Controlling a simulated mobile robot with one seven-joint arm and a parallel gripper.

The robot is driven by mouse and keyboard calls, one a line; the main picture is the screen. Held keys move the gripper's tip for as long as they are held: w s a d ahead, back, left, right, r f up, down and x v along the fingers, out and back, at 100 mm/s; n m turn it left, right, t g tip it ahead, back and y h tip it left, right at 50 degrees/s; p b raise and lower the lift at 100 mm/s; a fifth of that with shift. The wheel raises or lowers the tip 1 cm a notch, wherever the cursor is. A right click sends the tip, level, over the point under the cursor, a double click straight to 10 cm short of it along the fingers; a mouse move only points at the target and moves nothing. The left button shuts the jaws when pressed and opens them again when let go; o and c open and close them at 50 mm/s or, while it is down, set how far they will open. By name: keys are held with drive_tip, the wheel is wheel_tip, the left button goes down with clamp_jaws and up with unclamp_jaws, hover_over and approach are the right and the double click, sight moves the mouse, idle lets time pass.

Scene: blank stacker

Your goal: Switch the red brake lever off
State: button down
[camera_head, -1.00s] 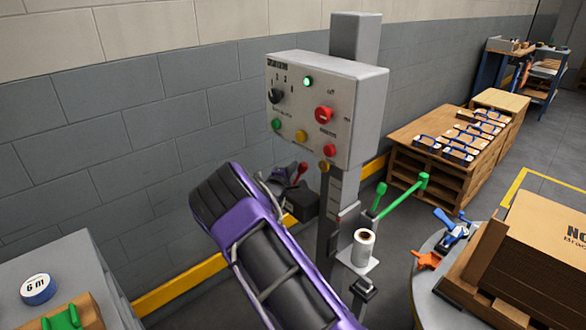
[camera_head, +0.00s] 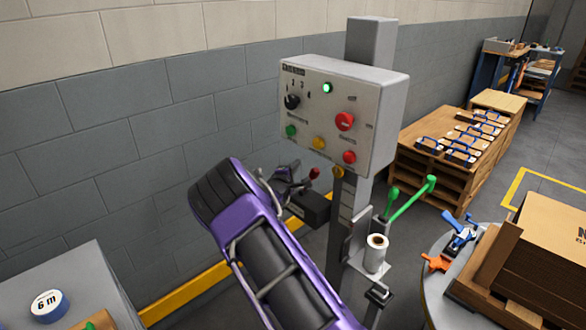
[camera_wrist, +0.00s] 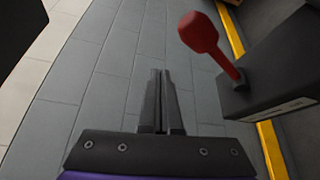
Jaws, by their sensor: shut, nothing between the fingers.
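The red brake lever (camera_wrist: 199,32) shows in the wrist view at the upper right, with a thick rounded knob on a thin red shaft. It rises at a slant from a black box (camera_wrist: 268,95) and leans up and left. My gripper (camera_wrist: 160,72) is shut and empty, its two dark fingers together, to the left of the lever and apart from it in the picture. In the head view the lever's red knob (camera_head: 314,173) shows just right of my gripper (camera_head: 292,170), above the black box (camera_head: 312,207). My purple arm hides part of that area.
A grey control panel (camera_head: 340,110) with several buttons is on a post above the lever. Green levers (camera_head: 412,197) and a white roll (camera_head: 376,254) stand to its right. A grey block wall (camera_head: 130,130) is behind. A round table (camera_head: 432,290) with cardboard is at right.

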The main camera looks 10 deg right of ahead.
drive_tip(key=s+a+f, duration=0.1)
drive_tip(key=s+a, duration=0.3)
drive_tip(key=s, duration=0.4)
drive_tip(key=shift+s+a+f, duration=0.2)
drive_tip(key=shift+a+f, duration=0.2)
